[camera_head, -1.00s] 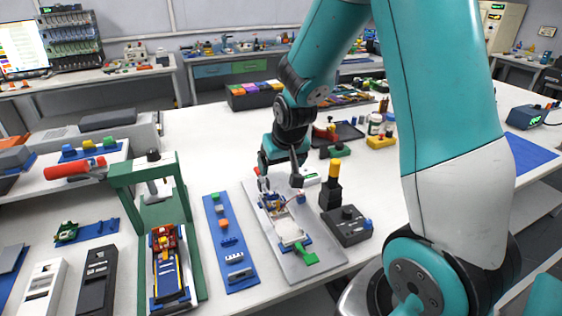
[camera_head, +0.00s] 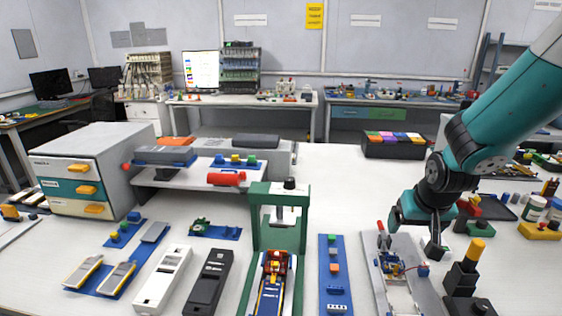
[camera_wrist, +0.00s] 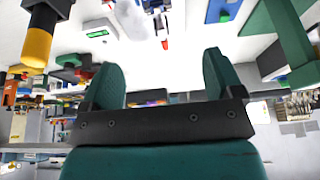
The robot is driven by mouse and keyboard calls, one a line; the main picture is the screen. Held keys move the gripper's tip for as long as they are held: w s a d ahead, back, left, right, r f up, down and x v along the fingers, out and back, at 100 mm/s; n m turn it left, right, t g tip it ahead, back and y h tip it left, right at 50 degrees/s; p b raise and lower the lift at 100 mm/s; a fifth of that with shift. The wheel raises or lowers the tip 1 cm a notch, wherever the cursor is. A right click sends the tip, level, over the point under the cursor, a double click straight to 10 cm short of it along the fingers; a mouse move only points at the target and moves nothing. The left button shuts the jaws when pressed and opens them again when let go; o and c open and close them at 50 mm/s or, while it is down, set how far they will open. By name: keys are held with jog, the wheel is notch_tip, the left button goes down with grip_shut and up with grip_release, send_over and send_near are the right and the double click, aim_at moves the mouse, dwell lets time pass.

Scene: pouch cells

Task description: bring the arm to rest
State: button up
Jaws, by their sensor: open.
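My arm comes in from the right edge in the head view. My gripper (camera_head: 408,238) hangs low above the far end of a grey board (camera_head: 377,293) that bears a small assembly (camera_head: 392,265). In the wrist view, my gripper (camera_wrist: 160,62) shows two teal fingers spread wide with nothing between them. The wrist picture looks upside down. I cannot tell from the head view how much gap there is between the gripper and the board.
A black post with a yellow top (camera_head: 478,248) stands close right of the gripper. A green press frame (camera_head: 257,218) stands left, beyond a blue strip of parts (camera_head: 332,290). A dark bin of coloured items (camera_head: 395,147) is behind. White table lies clear between press and bin.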

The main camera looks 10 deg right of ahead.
jog(key=s+a+r+n+y, duration=0.2)
jog(key=s+a+r, duration=0.1)
jog(key=a, duration=0.3)
jog(key=s+a+r+n+y, duration=0.1)
jog(key=s+a+r+n, duration=0.15)
jog(key=a, duration=0.35)
jog(key=s+a+r+n+g+y, duration=0.1)
jog(key=s+a+r+n+g, duration=0.1)
jog(key=s+a, duration=0.3)
jog(key=s+a+r+n+g+y, duration=0.1)
jog(key=s+a+r+n+g, duration=0.1)
jog(key=s, duration=0.9)
notch_tip(320, 180, up, 2)
jog(key=a+n, duration=0.1)
jog(key=a, duration=0.2)
jog(key=shift+r+n, duration=0.15)
jog(key=shift+n, duration=0.2)
jog(key=shift+w+d, duration=0.1)
jog(key=shift+d, duration=0.1)
